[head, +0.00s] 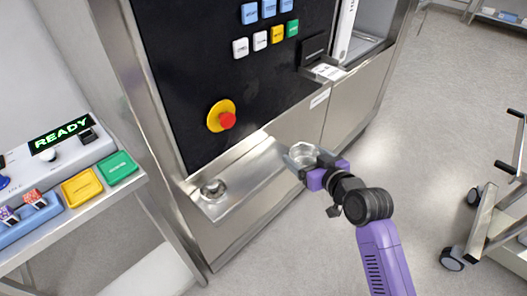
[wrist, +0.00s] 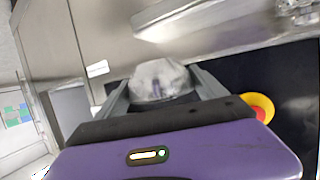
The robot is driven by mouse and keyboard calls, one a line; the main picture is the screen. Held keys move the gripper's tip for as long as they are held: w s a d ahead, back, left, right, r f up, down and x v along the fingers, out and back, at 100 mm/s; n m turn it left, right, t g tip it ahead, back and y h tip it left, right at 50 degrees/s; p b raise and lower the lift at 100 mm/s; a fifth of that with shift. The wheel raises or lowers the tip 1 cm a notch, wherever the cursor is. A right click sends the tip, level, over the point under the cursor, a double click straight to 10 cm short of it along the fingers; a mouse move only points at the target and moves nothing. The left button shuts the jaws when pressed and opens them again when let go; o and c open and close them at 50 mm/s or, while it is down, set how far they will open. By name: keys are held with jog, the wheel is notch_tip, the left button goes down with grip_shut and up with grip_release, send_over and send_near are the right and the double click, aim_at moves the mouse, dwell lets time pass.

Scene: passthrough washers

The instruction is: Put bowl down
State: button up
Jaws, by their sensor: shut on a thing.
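A small shiny metal bowl (head: 302,152) is held by my gripper (head: 301,166) in the head view. It is in the air beside the right end of a metal shelf (head: 248,172) on the machine's front. In the wrist view the bowl (wrist: 158,78) sits between the two grey fingers of my gripper (wrist: 160,88), which are shut on it from both sides. From the head view I cannot tell exactly how high the bowl is above the shelf.
A round metal fitting (head: 213,189) is at the left end of the shelf. The black panel above carries a red emergency button (head: 227,121) on a yellow base. A side table with a READY display (head: 60,133) stands left. A wheeled cart (head: 490,215) stands right, with open floor between.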

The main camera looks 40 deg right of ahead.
jog(key=p, duration=0.1)
send_over(268, 156)
jog(key=shift+s+f, duration=0.25)
jog(key=shift+f, duration=1)
notch_tip(268, 156, down, 4)
jog(key=shift+r, duration=0.25)
jog(key=shift+w+f, duration=0.25)
jog(key=shift+f, duration=0.25)
